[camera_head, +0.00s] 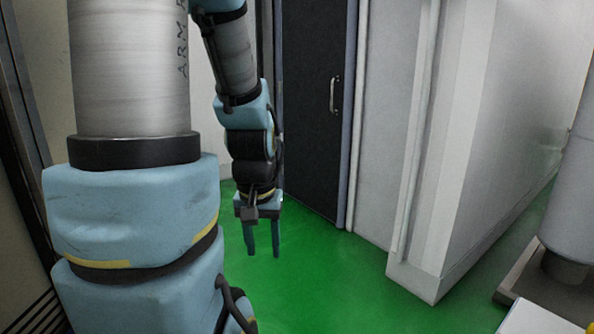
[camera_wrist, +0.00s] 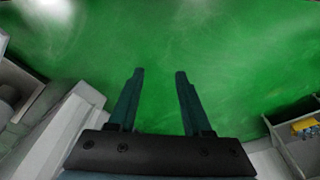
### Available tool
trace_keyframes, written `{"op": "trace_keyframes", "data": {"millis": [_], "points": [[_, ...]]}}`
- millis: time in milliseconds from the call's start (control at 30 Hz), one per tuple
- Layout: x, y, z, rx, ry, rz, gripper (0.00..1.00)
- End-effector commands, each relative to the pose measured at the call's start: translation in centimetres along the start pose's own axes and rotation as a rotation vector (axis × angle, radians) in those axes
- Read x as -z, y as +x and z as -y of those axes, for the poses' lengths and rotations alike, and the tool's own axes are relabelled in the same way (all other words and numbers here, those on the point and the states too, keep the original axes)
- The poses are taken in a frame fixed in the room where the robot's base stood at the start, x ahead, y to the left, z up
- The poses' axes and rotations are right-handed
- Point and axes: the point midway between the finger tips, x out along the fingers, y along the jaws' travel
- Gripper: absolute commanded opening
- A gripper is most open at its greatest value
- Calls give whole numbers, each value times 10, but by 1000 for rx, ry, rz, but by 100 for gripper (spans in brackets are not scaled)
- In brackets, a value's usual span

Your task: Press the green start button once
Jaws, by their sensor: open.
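My gripper (camera_head: 263,250) hangs below my arm in the head view, with its two blue fingers pointing down over the green floor. In the wrist view my gripper (camera_wrist: 158,72) shows two fingers apart with nothing between them. Only green floor shows beyond the fingertips. The green start button is not seen in either view.
A dark door (camera_head: 310,100) with a handle stands behind my gripper. A pale wall corner (camera_head: 440,230) juts out at centre right. A grey cylindrical thing (camera_head: 572,200) stands at the right edge. The green floor (camera_head: 330,285) between is clear.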

Motion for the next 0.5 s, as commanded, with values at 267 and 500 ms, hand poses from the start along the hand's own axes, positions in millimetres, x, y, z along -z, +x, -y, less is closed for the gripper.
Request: {"op": "trace_keyframes", "data": {"millis": [267, 500], "points": [[0, 0, 0, 0, 0, 0, 17], [0, 0, 0, 0, 0, 0, 0]]}}
